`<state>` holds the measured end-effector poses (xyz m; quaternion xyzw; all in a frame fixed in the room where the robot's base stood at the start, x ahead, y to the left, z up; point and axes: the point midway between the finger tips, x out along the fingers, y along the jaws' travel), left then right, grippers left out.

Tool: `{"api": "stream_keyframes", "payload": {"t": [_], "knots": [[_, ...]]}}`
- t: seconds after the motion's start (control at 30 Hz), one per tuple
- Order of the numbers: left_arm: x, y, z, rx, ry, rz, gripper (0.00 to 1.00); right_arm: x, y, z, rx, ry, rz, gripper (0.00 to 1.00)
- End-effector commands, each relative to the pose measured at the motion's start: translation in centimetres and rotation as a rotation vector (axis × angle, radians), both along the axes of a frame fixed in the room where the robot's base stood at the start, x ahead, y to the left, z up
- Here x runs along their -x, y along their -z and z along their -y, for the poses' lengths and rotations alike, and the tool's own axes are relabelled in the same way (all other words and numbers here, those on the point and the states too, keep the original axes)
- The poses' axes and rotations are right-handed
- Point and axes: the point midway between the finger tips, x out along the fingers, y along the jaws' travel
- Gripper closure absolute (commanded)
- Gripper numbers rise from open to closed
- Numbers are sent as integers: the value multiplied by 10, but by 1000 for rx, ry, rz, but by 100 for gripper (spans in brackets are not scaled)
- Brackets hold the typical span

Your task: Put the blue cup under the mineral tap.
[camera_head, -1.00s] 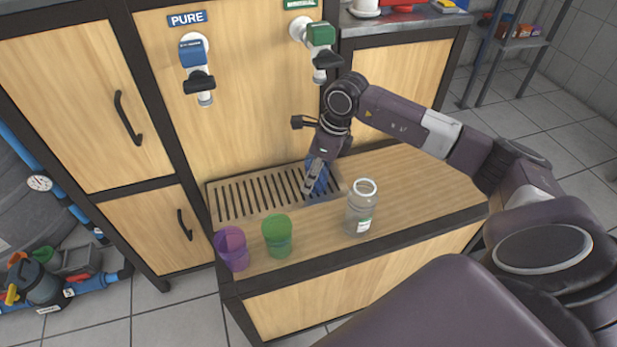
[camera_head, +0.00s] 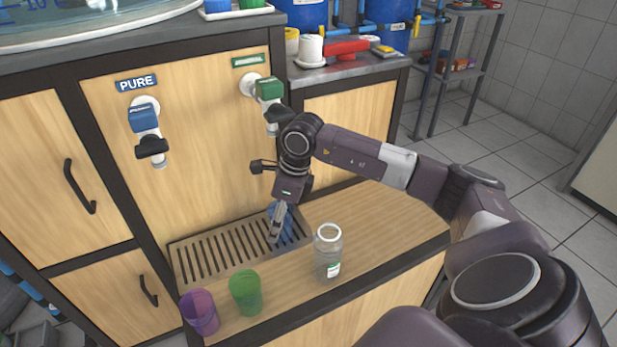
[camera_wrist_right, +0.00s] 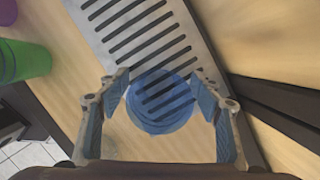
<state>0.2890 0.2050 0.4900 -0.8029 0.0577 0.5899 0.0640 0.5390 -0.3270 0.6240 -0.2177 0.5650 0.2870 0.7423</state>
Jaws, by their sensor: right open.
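The see-through blue cup (camera_head: 285,217) stands upright at the right end of the slotted drip tray (camera_head: 176,266), partly hidden by my right gripper (camera_head: 276,232). In the wrist view the blue cup (camera_wrist_right: 160,105) lies between the two open fingers of my right gripper (camera_wrist_right: 160,76), with a small gap at each side. The cup overlaps the slots of the tray (camera_wrist_right: 112,15). My left gripper is out of view.
A glass bottle (camera_head: 328,252) stands on the wooden ledge just right of my right gripper. A green cup (camera_head: 245,292) and a purple cup (camera_head: 200,312) stand at the front left. The ledge's right part is clear.

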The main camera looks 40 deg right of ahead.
Motion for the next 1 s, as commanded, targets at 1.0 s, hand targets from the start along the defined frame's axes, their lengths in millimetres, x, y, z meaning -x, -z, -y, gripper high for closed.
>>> {"api": "stream_keyframes", "payload": {"t": [1.0], "knots": [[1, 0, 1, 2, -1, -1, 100, 94, -30, 85, 1, 0, -1, 41]]}}
